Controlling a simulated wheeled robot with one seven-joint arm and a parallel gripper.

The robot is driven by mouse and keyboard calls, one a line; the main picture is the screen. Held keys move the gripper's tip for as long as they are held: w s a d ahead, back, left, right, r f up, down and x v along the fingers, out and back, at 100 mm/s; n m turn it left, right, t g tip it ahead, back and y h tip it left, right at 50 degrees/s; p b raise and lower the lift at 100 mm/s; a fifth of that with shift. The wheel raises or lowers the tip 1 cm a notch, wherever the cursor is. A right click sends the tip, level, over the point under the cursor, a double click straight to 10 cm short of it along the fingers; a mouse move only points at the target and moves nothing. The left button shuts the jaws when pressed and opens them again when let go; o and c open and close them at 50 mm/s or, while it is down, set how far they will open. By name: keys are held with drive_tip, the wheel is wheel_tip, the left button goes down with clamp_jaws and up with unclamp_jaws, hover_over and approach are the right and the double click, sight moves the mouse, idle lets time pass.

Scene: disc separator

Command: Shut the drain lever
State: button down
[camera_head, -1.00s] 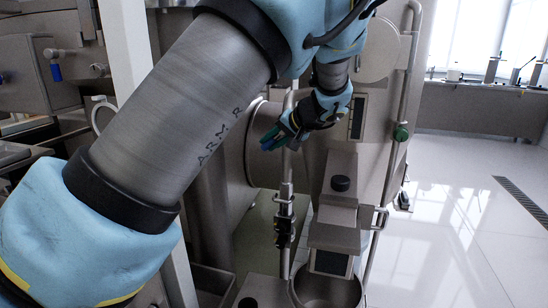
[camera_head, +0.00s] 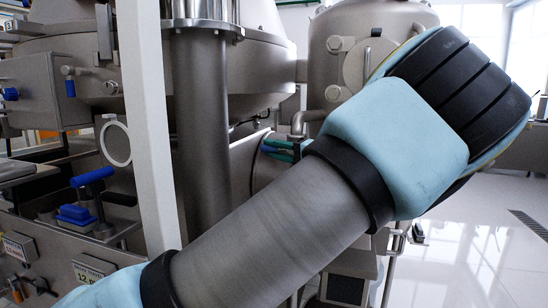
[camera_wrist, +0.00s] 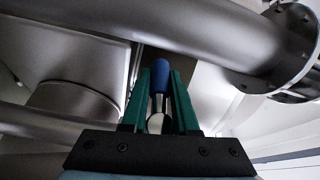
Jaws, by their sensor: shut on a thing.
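In the wrist view a lever with a rounded blue grip (camera_wrist: 160,72) sits between the two green fingers of my gripper (camera_wrist: 160,90). The fingers are shut on it, and the blue end sticks out past their tips. A pale metal part of it shows lower between the fingers. In the head view my gripper (camera_head: 280,148) shows only as green and blue-green tips beside the steel vessel behind my arm.
A thick steel pipe (camera_wrist: 190,32) with a bolted flange (camera_wrist: 297,50) runs close above the fingers. In the head view a white post (camera_head: 148,120) and a steel column (camera_head: 200,130) stand left of my gripper. Other blue handles (camera_head: 92,178) are at left. Floor is clear at right.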

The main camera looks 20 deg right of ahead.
drive_tip(key=shift+d+r, duration=0.1)
drive_tip(key=shift+r, duration=0.25)
drive_tip(key=c, duration=0.7)
unclamp_jaws()
drive_tip(key=shift+f, duration=0.2)
drive_tip(key=v, duration=0.5)
drive_tip(key=b+v, duration=0.1)
drive_tip(key=v, duration=0.4)
drive_tip(key=shift+s+d+f, duration=0.15)
drive_tip(key=shift+s+f, duration=0.05)
drive_tip(key=shift+s, duration=0.1)
drive_tip(key=shift+s, duration=0.1)
